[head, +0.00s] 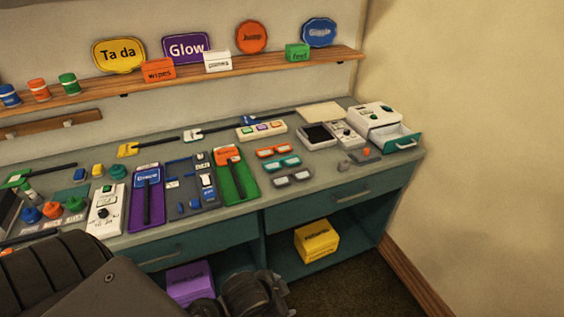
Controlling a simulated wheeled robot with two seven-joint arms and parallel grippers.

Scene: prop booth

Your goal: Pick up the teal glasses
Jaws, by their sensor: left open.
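The teal glasses (281,163) lie on the grey counter (330,172), right of its middle. They are in a short column of glasses, between an orange pair (275,151) behind and a grey pair (292,178) in front. My left gripper (252,296) is at the bottom of the view, dark and partly cut off by the lower edge. It is open, in front of the counter and below its top, well apart from the glasses. My right gripper is not in view.
A green tray (251,190) with an orange label stands left of the glasses. A white printer-like box (374,118) with an open teal drawer is at right. A teal drawer front (325,200) is below the counter edge. A yellow box (317,240) sits on the lower shelf.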

